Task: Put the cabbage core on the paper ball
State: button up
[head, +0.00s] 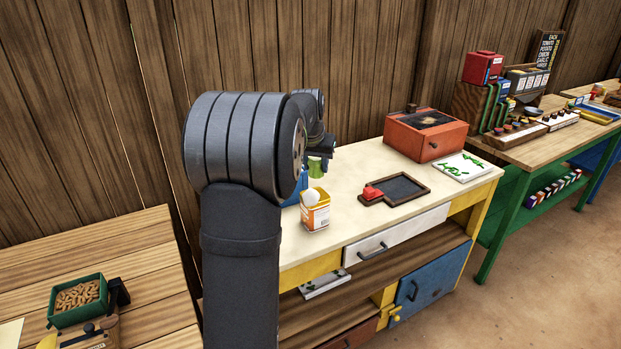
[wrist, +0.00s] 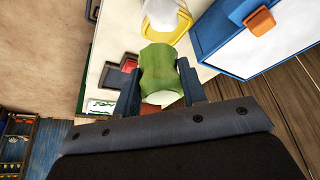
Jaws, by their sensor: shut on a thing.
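The cabbage core (head: 316,167) is a pale green stub. It also shows in the wrist view (wrist: 161,68), between the two dark fingers of my gripper (wrist: 157,82). My gripper (head: 319,150) is shut on it and holds it above the worktop. The paper ball (head: 311,196) is white and sits in the top of an orange and white carton (head: 316,215). In the head view the core is above the paper ball, apart from it. In the wrist view the paper ball (wrist: 164,14) shows beyond the core. My arm hides part of the gripper in the head view.
A blue box (wrist: 262,42) with an orange part stands beside the carton, mostly hidden in the head view. A dark tray (head: 402,188) with a red item (head: 373,192), a red box (head: 425,138) and a white board (head: 462,167) stand to the right on the worktop.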

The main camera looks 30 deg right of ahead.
jog(key=shift+w+a+f, duration=0.35)
jog(key=shift+w+f, duration=0.15)
jog(key=shift+w, duration=0.25)
jog(key=shift+f, duration=2.05)
jog(key=o, duration=1)
jog(key=shift+f, duration=0.15)
jog(key=v, duration=1.2)
jog(key=shift+r, duration=0.2)
jog(key=shift+w, duration=0.1)
